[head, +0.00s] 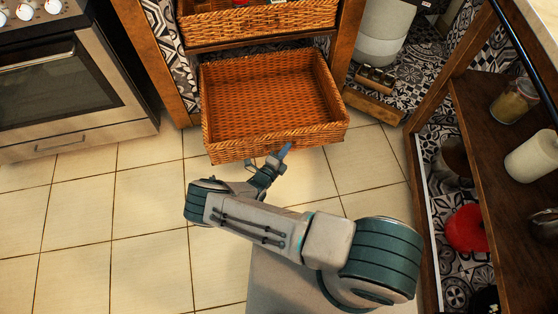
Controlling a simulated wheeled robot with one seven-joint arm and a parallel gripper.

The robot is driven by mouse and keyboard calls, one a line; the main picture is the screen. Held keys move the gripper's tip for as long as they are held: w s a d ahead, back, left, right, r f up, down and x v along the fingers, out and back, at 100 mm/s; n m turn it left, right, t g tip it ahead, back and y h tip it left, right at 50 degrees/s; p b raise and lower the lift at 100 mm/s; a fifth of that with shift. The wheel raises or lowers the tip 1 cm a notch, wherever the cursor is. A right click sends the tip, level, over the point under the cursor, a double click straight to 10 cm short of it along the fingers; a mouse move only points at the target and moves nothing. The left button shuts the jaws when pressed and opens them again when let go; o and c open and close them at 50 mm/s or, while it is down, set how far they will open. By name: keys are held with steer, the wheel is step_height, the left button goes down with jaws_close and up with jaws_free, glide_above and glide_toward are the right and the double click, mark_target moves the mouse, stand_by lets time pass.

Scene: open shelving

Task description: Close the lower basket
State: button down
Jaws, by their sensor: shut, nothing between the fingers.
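The lower basket (276,143) is a brown wicker drawer in a wooden shelf unit, and it is pulled well out toward me. It looks empty. The upper basket (262,24) sits above and behind it, partly cut off by the top of the picture. My gripper (287,150) is shut and empty at the front wall of the lower basket, near the middle of its width. I cannot tell whether the fingertips touch the wicker. My arm reaches up to it from the lower right.
A steel oven (65,85) stands at the left. At the right, open wooden shelving (500,130) holds jars and a red pot (467,229). A white container (383,30) stands on a shelf behind. The tiled floor (90,220) at the left is clear.

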mark_target(289, 135)
steer(key=shift+w+a+b, duration=0.15)
steer(key=shift+w+a, duration=0.15)
steer(key=shift+w, duration=0.45)
steer(key=shift+w+a+b, duration=0.15)
steer(key=shift+w+a, duration=0.15)
steer(key=shift+w, duration=0.45)
steer(key=shift+w, duration=0.1)
